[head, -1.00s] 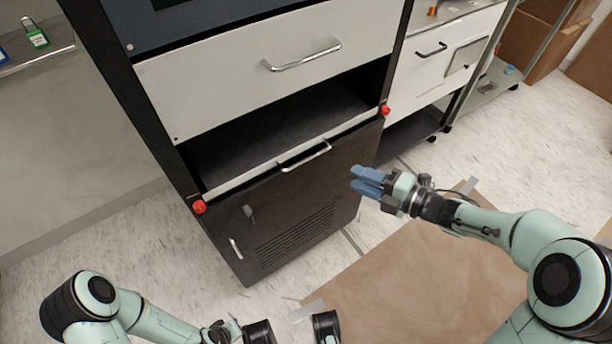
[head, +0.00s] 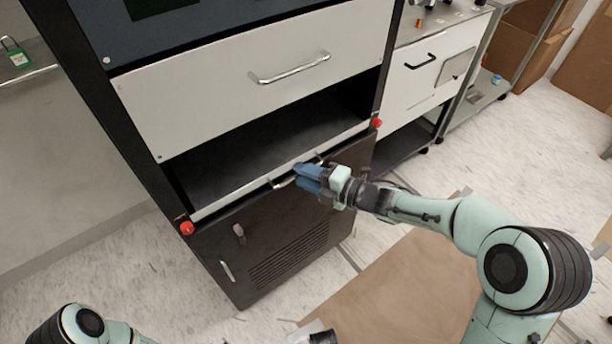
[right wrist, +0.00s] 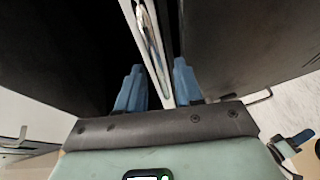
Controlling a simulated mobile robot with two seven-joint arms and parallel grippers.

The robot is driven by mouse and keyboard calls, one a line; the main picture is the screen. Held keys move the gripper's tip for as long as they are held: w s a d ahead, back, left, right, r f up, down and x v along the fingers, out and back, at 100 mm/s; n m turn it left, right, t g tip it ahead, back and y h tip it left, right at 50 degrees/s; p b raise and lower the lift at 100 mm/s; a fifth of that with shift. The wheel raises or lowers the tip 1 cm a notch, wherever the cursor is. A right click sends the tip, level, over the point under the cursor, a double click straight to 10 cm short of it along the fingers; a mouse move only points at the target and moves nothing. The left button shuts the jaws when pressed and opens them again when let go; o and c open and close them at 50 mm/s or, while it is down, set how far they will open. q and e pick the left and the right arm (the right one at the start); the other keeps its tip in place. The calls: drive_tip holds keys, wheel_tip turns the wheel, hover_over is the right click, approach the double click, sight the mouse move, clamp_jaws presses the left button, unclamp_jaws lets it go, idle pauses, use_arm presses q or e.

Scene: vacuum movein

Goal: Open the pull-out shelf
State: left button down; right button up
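The pull-out shelf (head: 240,187) is a thin white-fronted ledge below the dark open bay of the black cabinet, with a metal bar handle (head: 283,183) on its front edge. My right gripper (head: 303,172) is at this handle in the head view and covers part of it. In the right wrist view the two blue fingers (right wrist: 158,85) are apart, with the white shelf edge and the handle (right wrist: 148,32) running between and just ahead of them. I cannot tell whether a finger touches the handle.
A white drawer with a handle (head: 290,70) is above the bay. Red knobs (head: 187,228) (head: 376,122) sit at the shelf's two ends. A black lower door (head: 235,260) with a vent is below. A brown mat (head: 385,290) lies on the floor to the right.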

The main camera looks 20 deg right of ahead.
clamp_jaws()
idle(1.4)
